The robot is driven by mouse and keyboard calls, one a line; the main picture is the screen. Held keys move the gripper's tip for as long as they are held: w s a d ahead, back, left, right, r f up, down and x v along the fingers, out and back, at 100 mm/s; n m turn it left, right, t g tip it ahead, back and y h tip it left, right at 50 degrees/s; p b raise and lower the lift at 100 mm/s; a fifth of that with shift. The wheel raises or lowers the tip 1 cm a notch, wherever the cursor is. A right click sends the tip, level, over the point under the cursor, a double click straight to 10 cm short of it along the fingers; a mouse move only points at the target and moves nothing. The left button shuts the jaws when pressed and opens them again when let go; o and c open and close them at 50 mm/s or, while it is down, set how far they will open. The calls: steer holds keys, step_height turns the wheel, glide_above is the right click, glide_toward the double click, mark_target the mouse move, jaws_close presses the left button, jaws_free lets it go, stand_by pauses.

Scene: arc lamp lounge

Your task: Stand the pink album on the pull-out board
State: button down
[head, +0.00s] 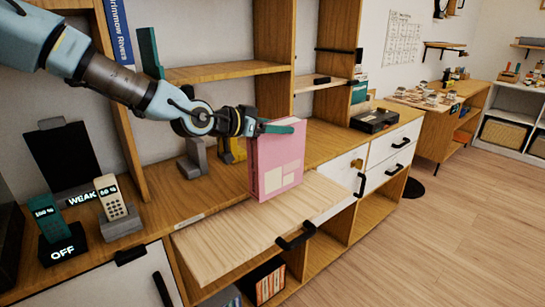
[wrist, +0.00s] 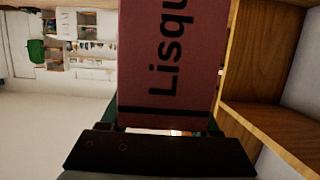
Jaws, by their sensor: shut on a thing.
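The pink album (head: 277,162) is upright, with its lower edge at the inner part of the pull-out board (head: 240,237). I cannot tell whether it touches the board or hovers just above it. My gripper (head: 277,127) is shut on the album near its top, reaching in from the left. In the wrist view the album (wrist: 168,60) fills the middle, with dark lettering on its face, held at my gripper (wrist: 160,132). The board is pale wood, pulled out from the cabinet, with a black handle (head: 296,236) on its front edge.
Two handsets, one teal (head: 46,222) and one cream (head: 110,197), stand in docks at the left. Grey and yellow bookends (head: 195,158) stand behind the album. A black box (head: 374,121) lies on the cabinet top to the right. The board's front left part is bare.

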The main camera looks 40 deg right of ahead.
mark_target(252, 145)
steer(key=shift+f+p, duration=0.35)
steer(key=shift+f, duration=2.45)
steer(key=shift+c, duration=0.6)
jaws_free()
steer(key=b+v, duration=0.1)
steer(key=v, duration=1.1)
